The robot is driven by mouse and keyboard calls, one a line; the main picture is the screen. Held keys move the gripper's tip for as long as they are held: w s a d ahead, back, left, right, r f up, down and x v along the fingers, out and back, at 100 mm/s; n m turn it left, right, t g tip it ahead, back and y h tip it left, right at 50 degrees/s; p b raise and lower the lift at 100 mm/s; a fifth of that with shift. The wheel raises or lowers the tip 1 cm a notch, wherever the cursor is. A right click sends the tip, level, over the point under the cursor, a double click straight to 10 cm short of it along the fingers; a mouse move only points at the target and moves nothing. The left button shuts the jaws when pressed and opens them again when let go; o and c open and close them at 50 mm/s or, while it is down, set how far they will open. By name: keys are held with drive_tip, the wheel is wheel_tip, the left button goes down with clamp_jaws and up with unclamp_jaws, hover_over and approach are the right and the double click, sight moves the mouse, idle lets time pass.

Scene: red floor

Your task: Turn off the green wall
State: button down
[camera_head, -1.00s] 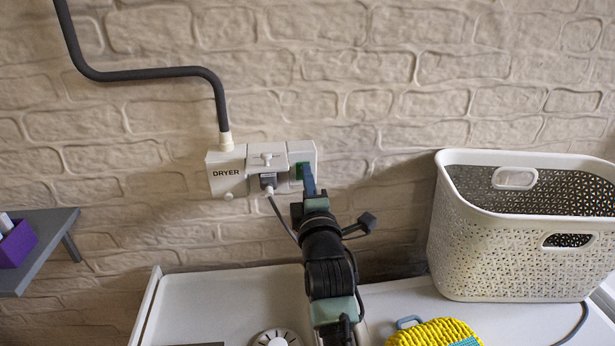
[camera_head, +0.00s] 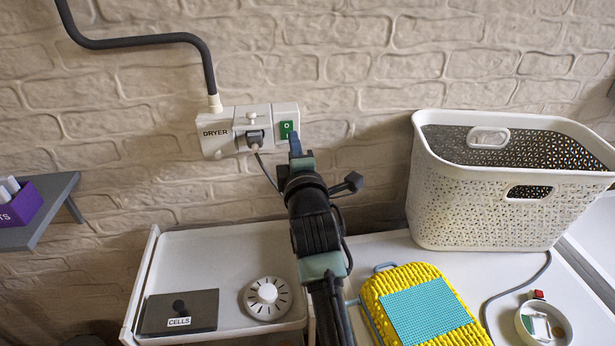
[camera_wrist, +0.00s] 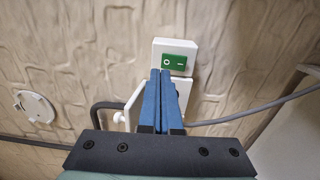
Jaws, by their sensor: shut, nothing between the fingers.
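The green wall switch (camera_head: 286,130) is a rocker set in the right part of a white wall unit marked DRYER. In the wrist view the green switch (camera_wrist: 174,62) shows an O on its left half and a line on its right half. My gripper (camera_head: 295,142) is in front of the unit, just below the green switch. Its blue fingers are together and empty. In the wrist view my gripper's fingertips (camera_wrist: 162,74) end just below the switch's lower left. I cannot tell whether they touch the unit.
A grey plug (camera_head: 255,138) with a cable sits in the socket left of the switch. Below are a white surface with a dial (camera_head: 267,298), a black CELLS box (camera_head: 180,312), a yellow woven item (camera_head: 385,290) and a white basket (camera_head: 510,215). A purple box (camera_head: 22,205) sits on a left shelf.

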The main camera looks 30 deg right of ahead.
drive_tip(key=b+v, duration=0.1)
drive_tip(key=v, duration=0.7)
drive_tip(key=shift+f, duration=0.25)
drive_tip(key=shift+r, duration=0.1)
drive_tip(key=s+a+r+m+t+y+p, duration=0.1)
drive_tip(key=a+r+m+t+y, duration=0.15)
drive_tip(key=a+r, duration=0.7)
drive_tip(key=a+r+m+t+y, duration=0.1)
drive_tip(key=a+r+m+t, duration=0.35)
drive_tip(key=r, duration=0.75)
drive_tip(key=s+a+r+m+t+y+p, duration=0.1)
drive_tip(key=s+a+r+m+t+y, duration=0.2)
drive_tip(key=s+a+r, duration=0.9)
wheel_tip(320, 180, up, 4)
drive_tip(key=a+m+y, duration=0.1)
drive_tip(key=m, duration=0.1)
drive_tip(key=shift+s+m+t, duration=0.35)
drive_tip(key=shift+m+t, duration=0.05)
